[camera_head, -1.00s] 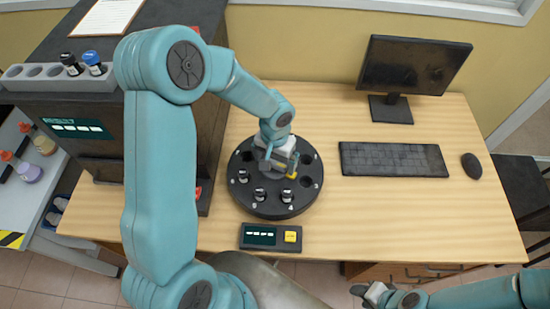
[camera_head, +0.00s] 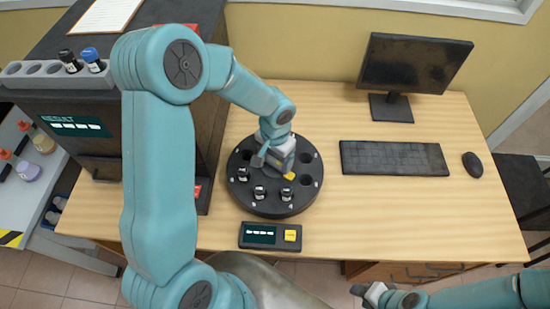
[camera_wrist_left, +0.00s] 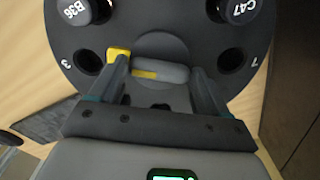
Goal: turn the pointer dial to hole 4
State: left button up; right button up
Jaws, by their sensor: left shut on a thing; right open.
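The round black dial turntable (camera_head: 252,203) stands on the desk, with numbered holes around its rim and several black-capped vials in some of them. My left gripper (camera_head: 281,168) reaches down onto its middle. In the left wrist view its fingers (camera_wrist_left: 160,78) are shut on the grey pointer knob (camera_wrist_left: 172,74). The pointer's yellow tip (camera_wrist_left: 118,55) points left, between hole 3 (camera_wrist_left: 88,62) and the vial marked B36 (camera_wrist_left: 74,11). The yellow tip also shows in the head view (camera_head: 289,176). My right gripper (camera_head: 366,292) is open and empty at the bottom right, away from the dial.
A small panel with a display and yellow button (camera_head: 270,235) lies in front of the turntable. A keyboard (camera_head: 394,158), monitor (camera_head: 415,64) and mouse (camera_head: 472,165) are to the right. A dark analyser (camera_head: 75,130) with a vial rack (camera_head: 38,76) stands left.

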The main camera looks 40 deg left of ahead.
aim_at(276, 161)
pick_arm(q)
jog(key=m, duration=0.3)
jog(key=shift+w, duration=0.15)
jog(key=shift+m+b, duration=0.3)
jog(key=shift+m, duration=1.4)
jog(key=o, duration=1)
jog(key=shift+r, duration=0.1)
jog(key=shift+r, duration=0.35)
notch_tip(276, 161, up, 16)
jog(key=shift+f, duration=0.25)
